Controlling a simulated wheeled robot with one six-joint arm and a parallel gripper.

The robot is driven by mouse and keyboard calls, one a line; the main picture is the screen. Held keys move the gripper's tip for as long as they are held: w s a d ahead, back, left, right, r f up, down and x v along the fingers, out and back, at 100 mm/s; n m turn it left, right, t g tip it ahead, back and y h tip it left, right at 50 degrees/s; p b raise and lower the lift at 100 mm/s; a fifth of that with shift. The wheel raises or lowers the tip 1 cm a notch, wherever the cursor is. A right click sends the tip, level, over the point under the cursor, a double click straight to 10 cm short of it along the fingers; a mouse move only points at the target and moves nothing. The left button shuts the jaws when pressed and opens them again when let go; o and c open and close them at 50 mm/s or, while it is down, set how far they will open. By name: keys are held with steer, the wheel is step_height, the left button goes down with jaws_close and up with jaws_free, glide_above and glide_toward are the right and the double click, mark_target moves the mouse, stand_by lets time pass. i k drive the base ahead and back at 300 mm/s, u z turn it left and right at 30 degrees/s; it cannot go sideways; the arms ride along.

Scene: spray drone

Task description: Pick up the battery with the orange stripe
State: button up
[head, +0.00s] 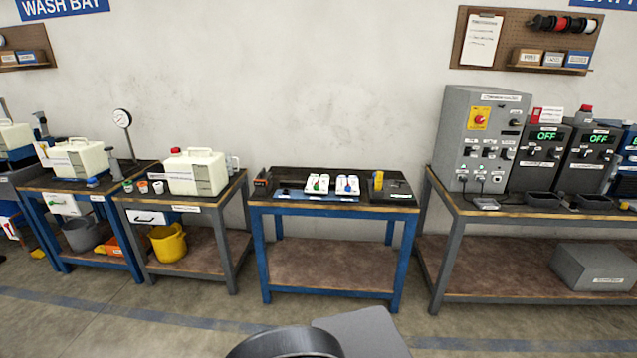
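I cannot make out a battery with an orange stripe for certain. The blue-framed table (331,210) in the middle has a dark top with small items on it. A small dark block (262,184) with a spot of orange stands at its left end, too small to identify. A small yellow upright item (378,181) stands at the right end. My gripper is not in view; only parts of my own body show at the bottom edge.
A grey bench (465,206) at right carries a large grey cabinet (482,140), chargers reading OFF (546,150) and dark trays (543,200). Benches at left hold white tanks (195,172); a yellow bucket (168,243) sits on a lower shelf. Floor before the blue-framed table is clear.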

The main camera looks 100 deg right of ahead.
mark_target(264, 178)
steer(key=z, duration=2.6)
steer(key=i, duration=0.85)
steer(key=u, duration=0.6)
steer(key=i, duration=1.1)
steer(key=z, duration=0.65)
steer(key=i, duration=0.85)
steer(key=z, duration=1)
steer(key=i, duration=0.25)
steer(key=z, duration=0.2)
